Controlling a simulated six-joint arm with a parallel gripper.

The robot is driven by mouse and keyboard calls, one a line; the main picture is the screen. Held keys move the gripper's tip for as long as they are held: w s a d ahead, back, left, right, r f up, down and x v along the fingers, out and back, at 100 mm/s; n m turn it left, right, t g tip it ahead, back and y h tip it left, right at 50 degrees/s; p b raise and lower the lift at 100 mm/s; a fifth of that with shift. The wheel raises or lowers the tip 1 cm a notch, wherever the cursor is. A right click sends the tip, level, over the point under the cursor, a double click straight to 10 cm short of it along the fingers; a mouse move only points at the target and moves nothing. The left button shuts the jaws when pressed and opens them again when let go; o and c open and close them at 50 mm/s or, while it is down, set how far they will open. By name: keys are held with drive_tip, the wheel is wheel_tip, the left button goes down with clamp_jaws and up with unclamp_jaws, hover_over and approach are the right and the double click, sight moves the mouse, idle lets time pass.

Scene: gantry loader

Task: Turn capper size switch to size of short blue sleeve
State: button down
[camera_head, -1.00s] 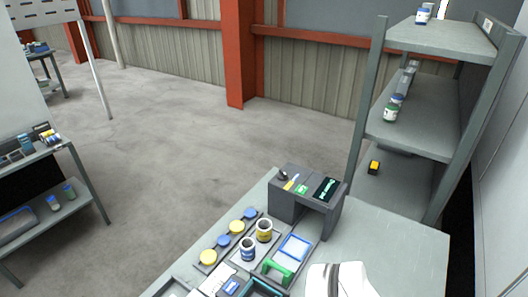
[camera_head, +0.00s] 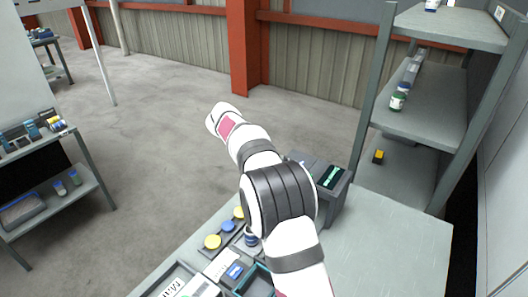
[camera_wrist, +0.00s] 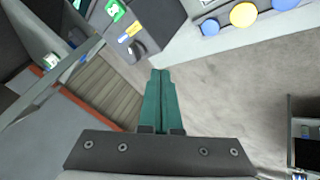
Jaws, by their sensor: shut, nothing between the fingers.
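The capper (camera_head: 336,188) is a dark grey machine on the table, partly hidden behind my arm in the head view. In the wrist view the capper (camera_wrist: 165,22) shows a dark knob (camera_wrist: 138,48) beside a yellow and blue label (camera_wrist: 129,33) and a green patch (camera_wrist: 115,10). My gripper (camera_wrist: 160,72) has its green fingers together and empty, with the tips near the knob in the picture; I cannot tell if they touch. In the head view my arm hides the gripper. A short blue-labelled jar (camera_head: 251,239) stands on the table, partly covered by my arm.
Yellow caps (camera_head: 212,242) and blue caps (camera_head: 228,226) lie in a row beside the jar. A grey shelf (camera_head: 425,115) at the right holds a green-labelled jar (camera_head: 397,101) and a yellow block (camera_head: 378,156). The table's right part (camera_head: 400,240) is clear.

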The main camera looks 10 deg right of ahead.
drive_tip(key=w+d+f, duration=0.1)
drive_tip(key=d+f, duration=0.1)
drive_tip(key=w+d+f, duration=0.1)
drive_tip(key=d+f, duration=0.1)
drive_tip(key=w+d+f, duration=0.1)
drive_tip(key=d, duration=0.1)
drive_tip(key=shift+w+d+f, duration=0.4)
